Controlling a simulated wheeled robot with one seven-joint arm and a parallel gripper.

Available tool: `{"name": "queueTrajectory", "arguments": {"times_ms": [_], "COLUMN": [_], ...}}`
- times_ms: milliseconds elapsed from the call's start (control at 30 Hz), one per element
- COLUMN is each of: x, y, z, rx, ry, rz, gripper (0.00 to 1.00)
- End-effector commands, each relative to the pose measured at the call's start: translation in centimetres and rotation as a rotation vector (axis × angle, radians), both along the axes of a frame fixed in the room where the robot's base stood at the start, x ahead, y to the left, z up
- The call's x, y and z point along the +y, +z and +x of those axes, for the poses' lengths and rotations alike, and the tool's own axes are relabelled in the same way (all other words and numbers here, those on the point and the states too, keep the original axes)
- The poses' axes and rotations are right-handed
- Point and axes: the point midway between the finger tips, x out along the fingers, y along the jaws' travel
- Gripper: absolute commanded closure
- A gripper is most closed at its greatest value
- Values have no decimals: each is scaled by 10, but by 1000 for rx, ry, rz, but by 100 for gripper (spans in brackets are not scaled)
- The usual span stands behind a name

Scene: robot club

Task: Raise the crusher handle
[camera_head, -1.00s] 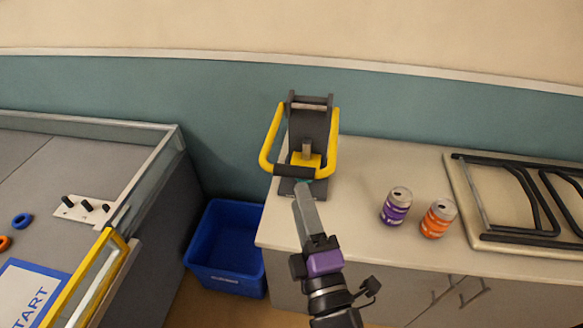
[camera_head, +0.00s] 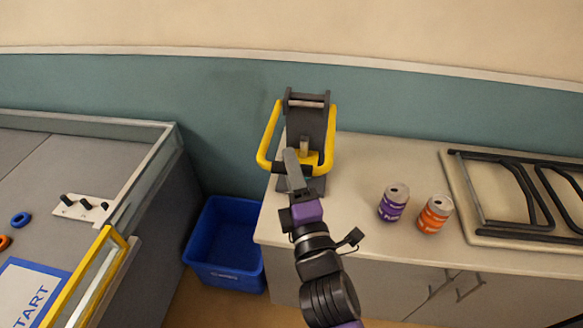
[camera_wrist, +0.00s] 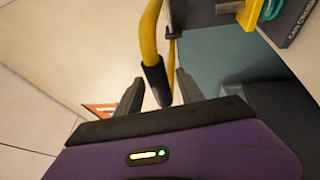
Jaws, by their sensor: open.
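The can crusher (camera_head: 310,118) stands upright at the left end of the counter, dark grey against the wall. Its yellow U-shaped handle (camera_head: 331,138) is lowered, with its black grip bar across the front, partly hidden by my gripper. My gripper (camera_head: 291,158) is at the grip bar and open. In the wrist view, the black grip (camera_wrist: 157,82) on the yellow bar shows between the two spread fingers of my gripper (camera_wrist: 158,95). I cannot tell whether either finger touches it.
A purple can (camera_head: 393,203) and an orange can (camera_head: 433,215) stand on the counter (camera_head: 350,185) to the right. A board with black bars (camera_head: 455,200) lies farther right. A blue bin (camera_head: 226,240) is on the floor, left of the counter.

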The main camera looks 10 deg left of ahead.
Motion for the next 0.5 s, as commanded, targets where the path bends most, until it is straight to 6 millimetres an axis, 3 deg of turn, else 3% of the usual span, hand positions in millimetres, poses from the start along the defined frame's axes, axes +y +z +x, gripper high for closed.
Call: {"name": "queueTrajectory", "arguments": {"times_ms": [200, 400, 500], "x": [0, 0, 0], "y": [0, 0, 0], "z": [0, 0, 0], "rx": [0, 0, 0], "ry": [0, 0, 0], "rz": [0, 0, 0], "gripper": [57, 96, 100]}}
